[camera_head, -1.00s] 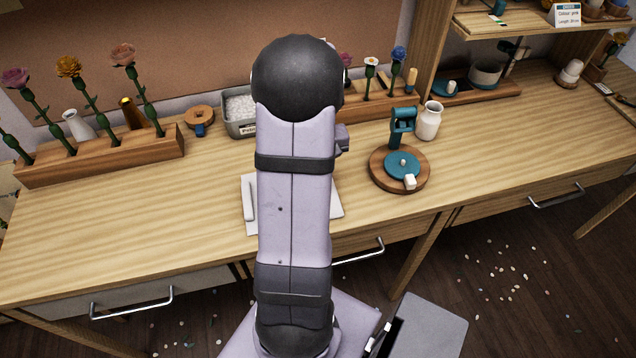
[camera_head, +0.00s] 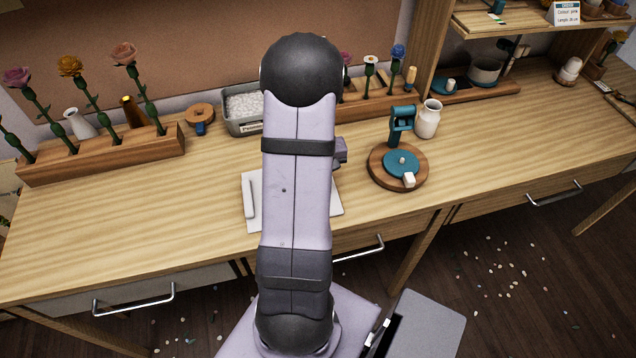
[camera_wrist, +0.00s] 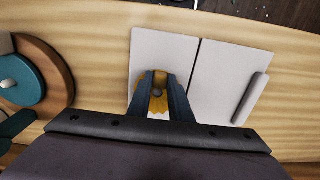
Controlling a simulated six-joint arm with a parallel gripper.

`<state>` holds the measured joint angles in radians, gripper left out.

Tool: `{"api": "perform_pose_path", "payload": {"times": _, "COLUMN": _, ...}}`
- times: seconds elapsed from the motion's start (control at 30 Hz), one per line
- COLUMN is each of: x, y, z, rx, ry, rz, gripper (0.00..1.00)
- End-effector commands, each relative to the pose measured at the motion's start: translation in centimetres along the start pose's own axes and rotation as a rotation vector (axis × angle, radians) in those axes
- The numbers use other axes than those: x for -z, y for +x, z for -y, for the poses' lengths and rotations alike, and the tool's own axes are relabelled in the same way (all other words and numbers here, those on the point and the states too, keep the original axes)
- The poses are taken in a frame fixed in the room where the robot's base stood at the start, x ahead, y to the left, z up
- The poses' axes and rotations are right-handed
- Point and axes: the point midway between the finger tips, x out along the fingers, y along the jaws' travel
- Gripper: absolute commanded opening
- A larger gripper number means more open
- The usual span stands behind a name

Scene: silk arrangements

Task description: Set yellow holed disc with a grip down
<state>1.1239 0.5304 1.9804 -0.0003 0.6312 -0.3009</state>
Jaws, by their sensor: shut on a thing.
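The yellow holed disc (camera_wrist: 143,95) shows in the wrist view between the fingers of my gripper (camera_wrist: 160,82), which is shut on it. The disc appears over the left one of two white panels (camera_wrist: 152,47); I cannot tell whether it touches the panel. My gripper's fingers hide part of the disc and its grip.
A white bar (camera_wrist: 250,98) lies on the right panel. A round wooden base with a teal disc (camera_head: 401,164) and a white jar (camera_head: 428,119) stand to the right. A grey tray of pebbles (camera_head: 242,106) and a flower rack (camera_head: 100,154) stand behind. The front left worktop is clear.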

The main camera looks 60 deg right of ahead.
Motion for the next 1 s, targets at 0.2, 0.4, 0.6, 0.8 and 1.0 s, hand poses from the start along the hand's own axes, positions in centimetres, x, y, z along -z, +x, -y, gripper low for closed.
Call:
{"api": "perform_pose_path", "payload": {"times": 0.2, "x": 0.0, "y": 0.1, "z": 0.0, "rx": 0.0, "ry": 0.0, "rz": 0.0, "gripper": 0.37}}
{"api": "perform_pose_path", "payload": {"times": 0.4, "x": 0.0, "y": 0.0, "z": 0.0, "rx": 0.0, "ry": 0.0, "rz": 0.0, "gripper": 0.37}}
{"api": "perform_pose_path", "payload": {"times": 0.6, "x": 0.1, "y": -0.9, "z": 0.0, "rx": -0.001, "ry": 0.0, "rz": -0.003, "gripper": 0.37}}
{"api": "perform_pose_path", "payload": {"times": 0.8, "x": 0.1, "y": -3.6, "z": 0.0, "rx": -0.002, "ry": 0.0, "rz": -0.005, "gripper": 0.37}}
{"api": "perform_pose_path", "payload": {"times": 1.0, "x": 0.2, "y": -7.3, "z": -0.1, "rx": -0.002, "ry": 0.0, "rz": -0.006, "gripper": 0.37}}
